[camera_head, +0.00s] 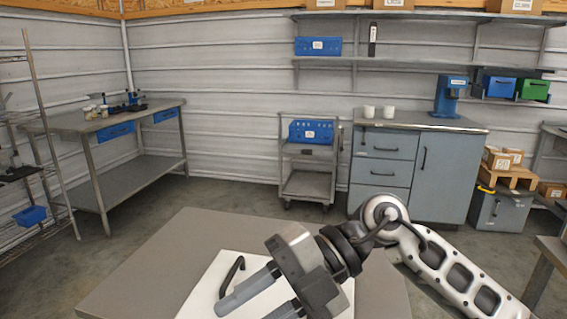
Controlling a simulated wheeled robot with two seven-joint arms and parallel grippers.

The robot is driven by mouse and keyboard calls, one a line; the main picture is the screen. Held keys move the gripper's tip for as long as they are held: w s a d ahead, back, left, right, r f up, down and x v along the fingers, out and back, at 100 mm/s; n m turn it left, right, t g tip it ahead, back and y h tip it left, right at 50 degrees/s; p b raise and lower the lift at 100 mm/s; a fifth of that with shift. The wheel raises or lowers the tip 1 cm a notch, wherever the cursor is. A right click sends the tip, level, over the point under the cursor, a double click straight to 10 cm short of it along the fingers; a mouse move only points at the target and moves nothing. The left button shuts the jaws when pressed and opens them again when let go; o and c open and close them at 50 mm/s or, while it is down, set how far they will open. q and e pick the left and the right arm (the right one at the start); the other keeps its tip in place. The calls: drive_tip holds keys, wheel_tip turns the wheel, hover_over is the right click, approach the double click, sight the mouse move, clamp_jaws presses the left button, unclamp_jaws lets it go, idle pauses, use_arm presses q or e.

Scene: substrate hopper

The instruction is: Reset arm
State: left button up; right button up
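My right arm comes in from the right, and its gripper (252,310) points down and to the left over the near table. Its two grey fingers are apart with white surface visible between them, so it is open and I see nothing held. The tip of one finger runs off the bottom edge of the picture. My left gripper is not in view.
The near brown-grey table (150,265) bears a white flat-topped piece (207,285) with a black curved handle (232,272) beside my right gripper. Beyond are a cart (306,180) with a blue bin (311,132), a grey cabinet (440,175), a workbench (75,122) and open floor.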

wheel_tip(320, 180, up, 4)
drive_tip(key=m+t+y, duration=0.5)
drive_tip(key=m+y, duration=0.2)
drive_tip(key=y, duration=0.5)
drive_tip(key=w+d+f+m+t+h, duration=0.3)
drive_tip(key=d+f+m+t+h, duration=0.25)
drive_tip(key=m+t, duration=0.5)
drive_tip(key=w+d+f+m+t+h, duration=0.4)
drive_tip(key=m+t+h, duration=0.2)
drive_tip(key=m+t, duration=0.4)
drive_tip(key=s+d+f+m+g+h, duration=0.2)
drive_tip(key=s+f+g+h, duration=0.1)
drive_tip(key=f, duration=0.4)
drive_tip(key=s+d+f+m+g+h+p, duration=0.1)
drive_tip(key=s+d+f+m+g+h, duration=0.2)
drive_tip(key=s+f, duration=0.2)
drive_tip(key=s+d+f+m+g+h, duration=0.2)
drive_tip(key=s+d+f+g+h, duration=0.1)
drive_tip(key=f, duration=0.7)
drive_tip(key=shift+s+f, duration=0.35)
drive_tip(key=shift+s, duration=0.45)
drive_tip(key=shift+d+m+g, duration=0.15)
drive_tip(key=shift+m+g, duration=0.1)
